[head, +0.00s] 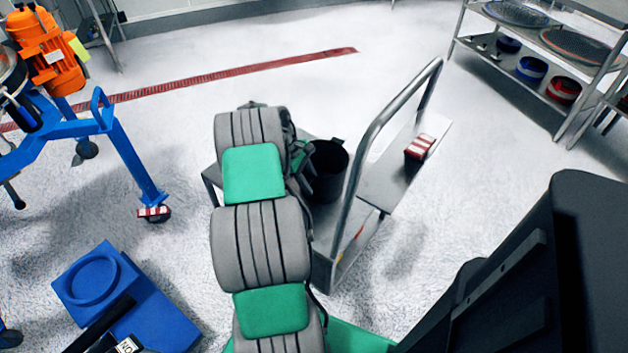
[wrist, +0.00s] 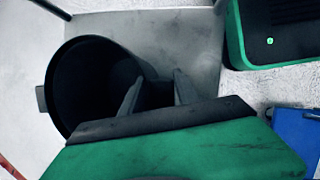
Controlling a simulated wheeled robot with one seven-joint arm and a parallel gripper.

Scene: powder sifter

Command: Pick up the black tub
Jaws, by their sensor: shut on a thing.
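The black tub (head: 328,172) stands upright on the grey platform of a metal cart in the head view, just right of my arm. In the wrist view the tub (wrist: 92,85) shows its dark, open top, with a small lug on its left side. My gripper (wrist: 152,88) is at the tub's right side in the wrist view, its fingers shut on the tub's rim or wall. The exact contact is partly hidden by the fingers. In the head view my arm hides most of the gripper.
The metal cart (head: 385,185) has a tall bent handle rail (head: 372,135) right of the tub. A blue frame (head: 125,150) with an orange motor stands left. A shelf rack (head: 535,70) stands at the upper right.

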